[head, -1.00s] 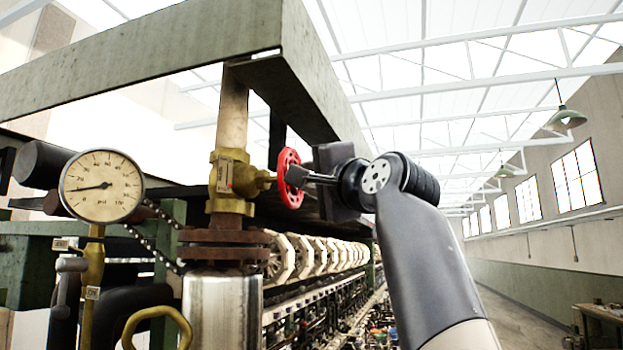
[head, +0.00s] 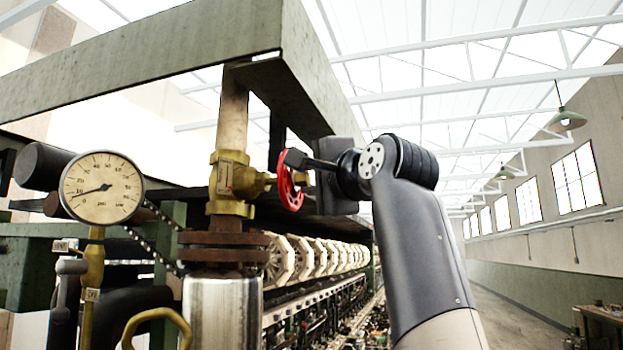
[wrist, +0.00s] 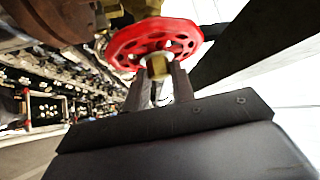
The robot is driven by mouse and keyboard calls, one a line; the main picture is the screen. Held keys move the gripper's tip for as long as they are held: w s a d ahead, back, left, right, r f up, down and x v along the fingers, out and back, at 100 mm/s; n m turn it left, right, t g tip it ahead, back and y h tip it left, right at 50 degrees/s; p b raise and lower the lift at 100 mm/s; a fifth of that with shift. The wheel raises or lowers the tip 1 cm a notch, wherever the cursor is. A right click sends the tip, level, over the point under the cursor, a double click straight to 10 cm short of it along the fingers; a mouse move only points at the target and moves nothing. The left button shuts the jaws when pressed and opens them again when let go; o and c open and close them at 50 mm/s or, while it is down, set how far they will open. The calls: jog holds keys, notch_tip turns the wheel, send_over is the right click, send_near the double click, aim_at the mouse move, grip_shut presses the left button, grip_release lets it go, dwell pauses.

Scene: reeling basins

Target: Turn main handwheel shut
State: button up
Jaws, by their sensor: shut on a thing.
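The red handwheel (head: 291,190) sits on the right side of the brass valve (head: 232,180), on a vertical pipe. It shows face-on from below in the wrist view (wrist: 153,42), with a brass hub nut at its centre. My gripper (head: 294,160) reaches in from the right and is shut on the handwheel. In the wrist view its two dark fingers (wrist: 161,84) stand at the hub, one on each side. The exact contact of the fingertips is partly hidden. The pressure gauge (head: 102,187) at left has its needle pointing left and a little down.
A green-grey beam frame (head: 150,65) hangs close above the valve and my gripper. A rusty flange (head: 222,247) and steel cylinder (head: 222,305) stand below the valve. A row of pale reels (head: 305,257) runs away behind. The aisle (head: 510,315) at right is open.

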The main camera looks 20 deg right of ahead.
jog(key=o, duration=1)
jog(key=b+v, duration=0.3)
jog(key=v, duration=0.7)
jog(key=shift+s+b, duration=0.4)
jog(key=shift+w, duration=0.1)
